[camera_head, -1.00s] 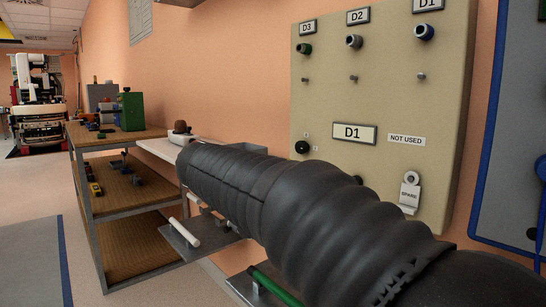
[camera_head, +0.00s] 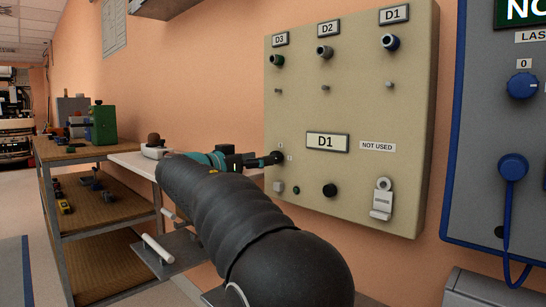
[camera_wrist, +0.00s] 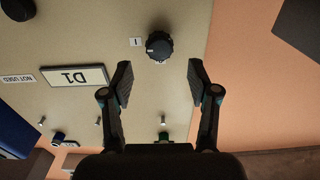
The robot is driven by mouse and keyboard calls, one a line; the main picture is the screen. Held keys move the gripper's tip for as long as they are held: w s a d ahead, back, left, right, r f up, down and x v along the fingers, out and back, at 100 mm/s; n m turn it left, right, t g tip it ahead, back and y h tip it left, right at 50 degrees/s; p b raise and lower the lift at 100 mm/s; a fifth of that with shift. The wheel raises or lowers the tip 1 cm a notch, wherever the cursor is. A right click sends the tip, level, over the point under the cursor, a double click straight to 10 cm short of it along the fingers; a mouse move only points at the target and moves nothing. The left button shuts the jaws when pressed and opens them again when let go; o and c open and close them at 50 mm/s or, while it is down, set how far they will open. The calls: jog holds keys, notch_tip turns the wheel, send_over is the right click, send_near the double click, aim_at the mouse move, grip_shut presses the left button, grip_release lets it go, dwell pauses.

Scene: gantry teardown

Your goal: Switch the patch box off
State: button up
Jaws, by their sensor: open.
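The beige patch box (camera_head: 350,105) hangs on the orange wall, with a D1 plate (camera_head: 327,142) in its middle. A black rotary knob (camera_wrist: 159,45) sits on its face; in the head view it is at the lower left of the plate (camera_head: 278,157). In the wrist view a small label with one stroke is beside the knob, and a pale mark on the knob lies on that side. My gripper (camera_wrist: 160,83) is open and empty, its fingertips apart and just short of the knob, which lies centred between and beyond them. In the head view the dark fingers (camera_head: 262,161) overlap the knob's edge.
Sockets D3 (camera_head: 277,60), D2 (camera_head: 325,52) and D1 (camera_head: 390,42) line the box's top, with small pegs below. A spare latch (camera_head: 382,199) and black round part (camera_head: 330,190) are lower down. A grey blue-edged panel (camera_head: 480,140) is right; a shelf (camera_head: 110,155) is left.

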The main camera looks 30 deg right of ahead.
aim_at(277, 157)
jog(key=x, duration=0.5)
jog(key=shift+w+d, duration=0.1)
jog(key=shift+d, duration=0.25)
grip_shut()
